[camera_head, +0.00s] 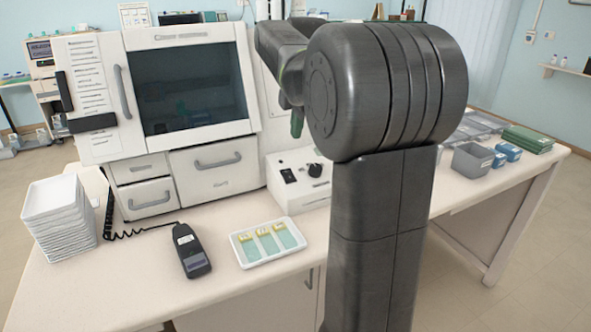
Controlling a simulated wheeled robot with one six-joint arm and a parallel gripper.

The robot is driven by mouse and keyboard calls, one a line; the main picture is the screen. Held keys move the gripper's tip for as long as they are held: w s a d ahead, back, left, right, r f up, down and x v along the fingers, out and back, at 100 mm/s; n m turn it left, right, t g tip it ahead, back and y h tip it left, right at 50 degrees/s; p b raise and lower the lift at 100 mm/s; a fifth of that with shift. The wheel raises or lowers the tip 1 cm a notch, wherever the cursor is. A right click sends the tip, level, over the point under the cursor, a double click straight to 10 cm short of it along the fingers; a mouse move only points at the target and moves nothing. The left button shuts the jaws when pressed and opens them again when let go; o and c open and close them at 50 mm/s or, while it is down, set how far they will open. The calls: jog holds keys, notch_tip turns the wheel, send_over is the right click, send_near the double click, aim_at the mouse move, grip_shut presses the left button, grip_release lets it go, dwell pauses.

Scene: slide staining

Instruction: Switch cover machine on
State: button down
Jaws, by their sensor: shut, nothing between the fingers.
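The cover machine (184,37) is a large white cabinet at the left of the bench, with a dark window, drawers and a side panel with a handle. A low white unit (285,200) sits against its right side. This unit carries a black rocker-like switch (289,175) and a round black knob (315,170). I cannot tell whether the switch is on. My dark arm stands in front and hides the area right of the unit. My gripper cannot be made out; a dark green piece shows below my arm, too small to identify.
A white tray (242,259) with several slides lies in front of the unit. A corded black handset (190,252) lies left of it. Stacked white trays (62,222) stand at the far left. A grey bin (472,161) and blue boxes (508,152) are at the right.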

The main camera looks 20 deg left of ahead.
aim_at(291, 179)
jog(key=x, duration=1.4)
jog(key=shift+w, duration=0.1)
jog(key=shift+d+f, duration=0.1)
jog(key=shift+f, duration=0.35)
jog(key=shift+r, duration=0.25)
jog(key=shift+r+p, duration=0.75)
